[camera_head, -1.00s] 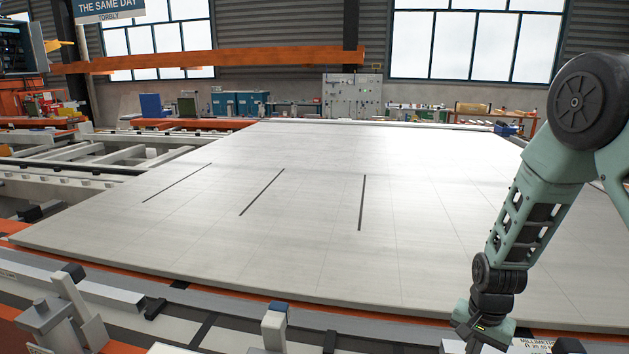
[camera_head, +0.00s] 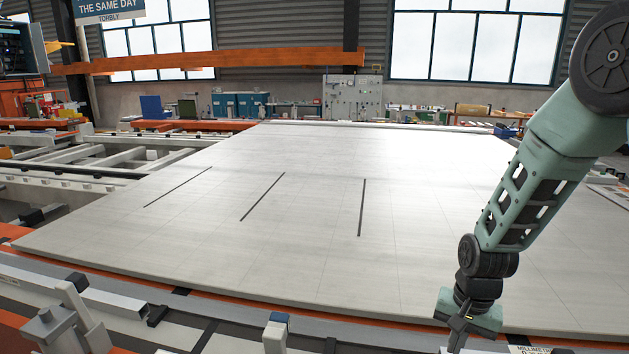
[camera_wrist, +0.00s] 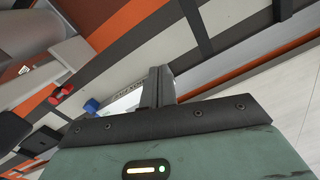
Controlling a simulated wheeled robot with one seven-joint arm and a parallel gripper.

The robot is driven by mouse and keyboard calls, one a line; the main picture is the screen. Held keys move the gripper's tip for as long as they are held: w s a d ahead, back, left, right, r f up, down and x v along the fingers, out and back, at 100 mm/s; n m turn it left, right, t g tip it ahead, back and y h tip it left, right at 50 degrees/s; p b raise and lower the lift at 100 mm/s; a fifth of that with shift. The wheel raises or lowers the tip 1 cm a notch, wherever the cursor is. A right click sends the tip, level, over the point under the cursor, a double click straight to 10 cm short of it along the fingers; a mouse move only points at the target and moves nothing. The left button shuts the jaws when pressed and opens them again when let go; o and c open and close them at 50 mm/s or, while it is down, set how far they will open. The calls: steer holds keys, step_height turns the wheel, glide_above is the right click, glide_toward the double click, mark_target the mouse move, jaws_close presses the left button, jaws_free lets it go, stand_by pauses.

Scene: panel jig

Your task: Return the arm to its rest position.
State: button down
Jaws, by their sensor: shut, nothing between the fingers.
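My arm comes in from the right side of the head view, and its lower end hangs over the near edge of the large pale panel (camera_head: 300,225). My gripper (camera_head: 452,348) points downward at the bottom of that view, in front of the panel's near right edge. In the wrist view my gripper (camera_wrist: 158,85) shows its fingers together with nothing between them. The fingers stand above the striped frame rail along the jig's edge. No held object shows in either view.
A clamp post (camera_head: 275,330) and another clamp (camera_head: 70,315) stand along the near rail. The panel top is flat and bears several dark lines. An orange beam (camera_head: 210,60) spans the back. In the wrist view a blue knob (camera_wrist: 92,106) and a red part (camera_wrist: 62,92) show.

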steer(key=s+a+r+n, duration=0.6)
steer(key=s+a+r, duration=0.4)
steer(key=a, duration=0.1)
steer(key=s+a+r+n, duration=0.1)
steer(key=s+r+n, duration=0.2)
steer(key=s, duration=0.4)
steer(key=s+a+r+n, duration=0.1)
steer(key=s+r+n, duration=0.2)
steer(key=s, duration=0.3)
steer(key=shift+s+a+r+n, duration=0.3)
steer(key=shift+s+a+n, duration=0.05)
steer(key=shift+n, duration=0.55)
